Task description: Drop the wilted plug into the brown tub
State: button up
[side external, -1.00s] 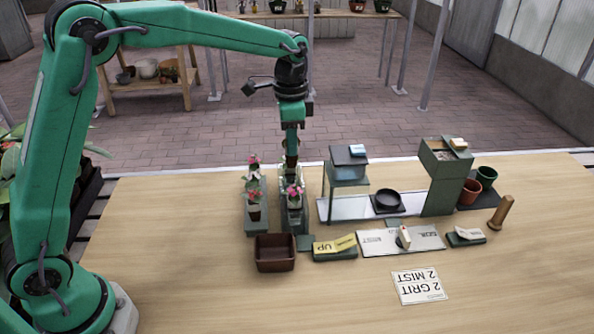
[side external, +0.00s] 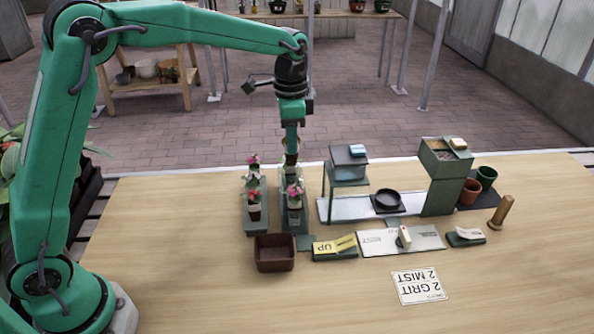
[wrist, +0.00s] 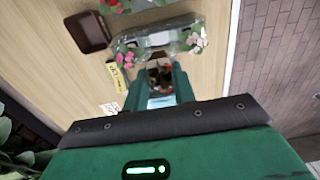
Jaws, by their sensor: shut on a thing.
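My gripper (side external: 291,148) is above the back of the right-hand plant tray, pointing down. It is shut on the wilted plug (wrist: 160,74), which looks brown and dark between the fingers in the wrist view. In the side view the plug is small and partly hidden by the fingers. The brown tub (side external: 275,258) is a square open box on the table, in front of the plant trays and nearer the camera than my gripper. It also shows at the upper left of the wrist view (wrist: 87,32). The part of its inside that shows looks empty.
To the right are a yellow UP card (side external: 335,245), a stand with a black dish (side external: 388,200), a green dispenser (side external: 441,178) and pots. The front table is clear except for a sign (side external: 418,286).

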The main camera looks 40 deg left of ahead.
notch_tip(320, 180, up, 5)
jog(key=shift+f, duration=0.2)
jog(key=s+d+m, duration=0.9)
jog(key=s, duration=0.6)
notch_tip(320, 180, down, 10)
jog(key=shift+w, duration=0.25)
jog(key=shift+d+f, duration=0.1)
jog(key=shift+f, duration=0.05)
jog(key=shift+f, duration=2.85)
